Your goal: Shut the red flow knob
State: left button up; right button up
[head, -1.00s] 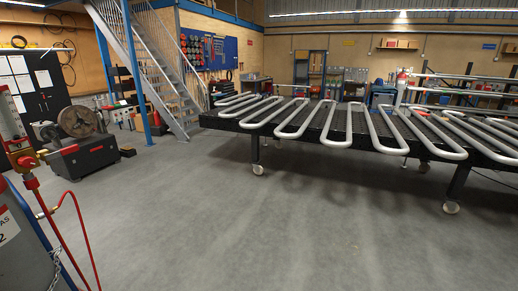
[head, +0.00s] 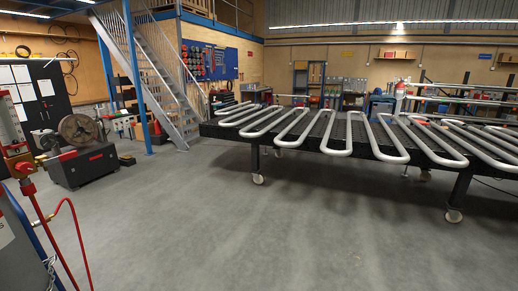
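A gas cylinder (head: 14,250) stands at the left edge of the head view, cut off by the frame. On top of it is a regulator with a clear upright flow tube (head: 9,122). A red knob-like part (head: 25,167) sits just below the tube; it is small, and I cannot tell whether it is turned open or shut. A red hose (head: 74,235) loops down from a fitting beside the cylinder. Neither of my grippers is in view.
A black wheeled table (head: 330,150) bearing silver serpentine coils fills the right side. A machine with a round chuck (head: 80,132) stands behind the cylinder, and metal stairs (head: 150,80) rise beyond it. The grey floor (head: 230,220) in the middle is clear.

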aim_at(23, 167)
jog(key=u, duration=1.6)
